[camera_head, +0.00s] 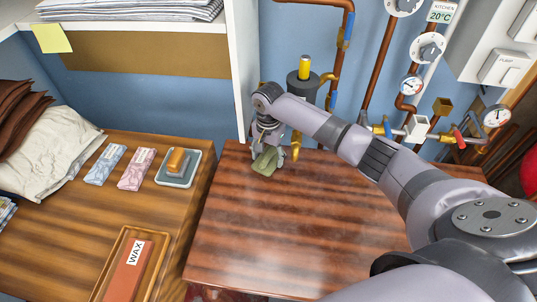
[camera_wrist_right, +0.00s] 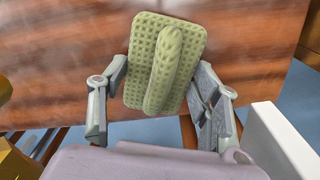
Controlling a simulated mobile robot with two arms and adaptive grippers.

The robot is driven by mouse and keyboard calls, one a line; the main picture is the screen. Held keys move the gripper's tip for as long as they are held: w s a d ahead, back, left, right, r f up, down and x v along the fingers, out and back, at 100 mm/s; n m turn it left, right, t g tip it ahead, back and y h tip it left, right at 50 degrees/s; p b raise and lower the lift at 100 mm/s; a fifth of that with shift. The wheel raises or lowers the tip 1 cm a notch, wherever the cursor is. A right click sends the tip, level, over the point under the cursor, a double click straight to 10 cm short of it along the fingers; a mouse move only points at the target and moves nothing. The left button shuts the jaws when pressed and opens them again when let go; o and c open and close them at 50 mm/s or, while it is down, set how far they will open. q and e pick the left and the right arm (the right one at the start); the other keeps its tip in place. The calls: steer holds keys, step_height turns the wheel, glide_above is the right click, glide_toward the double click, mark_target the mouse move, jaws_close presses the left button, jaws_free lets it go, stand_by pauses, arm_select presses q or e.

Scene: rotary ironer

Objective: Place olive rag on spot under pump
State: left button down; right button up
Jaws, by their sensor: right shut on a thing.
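The olive rag (camera_head: 265,163), a folded, waffle-textured cloth, is at the back left of the reddish wooden table (camera_head: 300,215). My right gripper (camera_head: 267,148) is shut on it. In the right wrist view the rag (camera_wrist_right: 173,55) shows between the two fingers of the gripper (camera_wrist_right: 160,78), with a raised fold along its middle. The pump (camera_head: 302,88), a dark cylinder with a yellow top, stands at the wall just behind and right of the gripper. Its brass spout (camera_head: 296,146) is close to the gripper. I cannot make out a marked spot beneath it. My left gripper is not in view.
A white upright panel (camera_head: 241,65) stands close left of the gripper. Copper pipes (camera_head: 377,60) and gauges line the wall. The left counter holds a wax tray (camera_head: 128,262), folded cloths and a sponge dish (camera_head: 178,167). The table's front is clear.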

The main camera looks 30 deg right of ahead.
mark_target(268, 155)
steer(key=shift+f, duration=0.15)
steer(key=o, duration=1.1)
steer(key=shift+c, duration=0.2)
step_height(268, 155, up, 12)
steer(key=shift+r, duration=0.2)
steer(key=shift+a+f, duration=0.1)
